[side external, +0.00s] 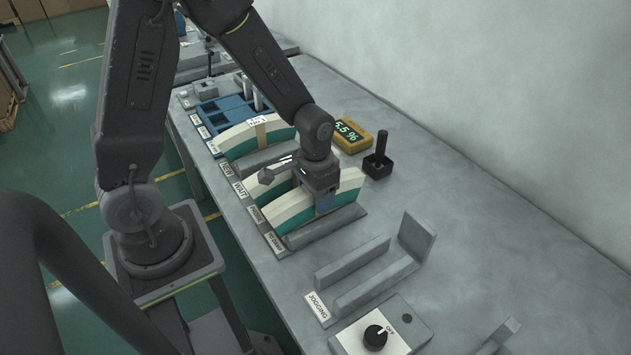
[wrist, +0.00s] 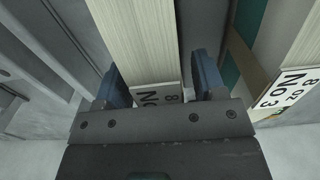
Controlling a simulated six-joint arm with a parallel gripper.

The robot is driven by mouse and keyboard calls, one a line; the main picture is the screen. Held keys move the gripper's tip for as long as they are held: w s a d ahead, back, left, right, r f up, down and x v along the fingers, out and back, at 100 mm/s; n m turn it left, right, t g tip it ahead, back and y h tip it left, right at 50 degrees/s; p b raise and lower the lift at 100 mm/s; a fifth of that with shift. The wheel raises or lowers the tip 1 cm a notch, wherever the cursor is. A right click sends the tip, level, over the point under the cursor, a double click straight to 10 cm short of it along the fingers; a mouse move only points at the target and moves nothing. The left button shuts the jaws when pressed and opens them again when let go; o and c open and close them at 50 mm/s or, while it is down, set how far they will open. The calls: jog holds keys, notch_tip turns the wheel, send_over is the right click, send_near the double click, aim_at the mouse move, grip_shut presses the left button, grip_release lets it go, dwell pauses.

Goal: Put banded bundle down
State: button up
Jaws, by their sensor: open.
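A curved bundle of cream blanks with a teal side (side external: 290,214) stands on edge in the front slot of the row of grey holders. My gripper (side external: 326,200) is down over it, with blue fingers. In the wrist view my gripper (wrist: 160,80) is open, one finger on each side of the cream bundle (wrist: 137,35), with gaps beside it. A white printed label (wrist: 157,97) shows on this bundle, partly hidden by the gripper body. Whether a band runs around it is hidden.
A second bundle (side external: 272,187) stands just behind, partly hidden by my arm; a banded one (side external: 240,138) stands farther back. A neighbouring "No 3" label (wrist: 288,90) shows at right. The jogging rack (side external: 365,278) is empty. A yellow display (side external: 352,135) and black joystick (side external: 379,160) stand near the wall.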

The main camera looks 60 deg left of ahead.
notch_tip(320, 180, up, 12)
jog(key=s+d+r+t, duration=0.2)
jog(key=s+r+t, duration=0.3)
jog(key=s+r, duration=0.4)
jog(key=s, duration=0.2)
jog(key=shift+s+r+t, duration=0.3)
jog(key=shift+r, duration=0.1)
dwell(1.4)
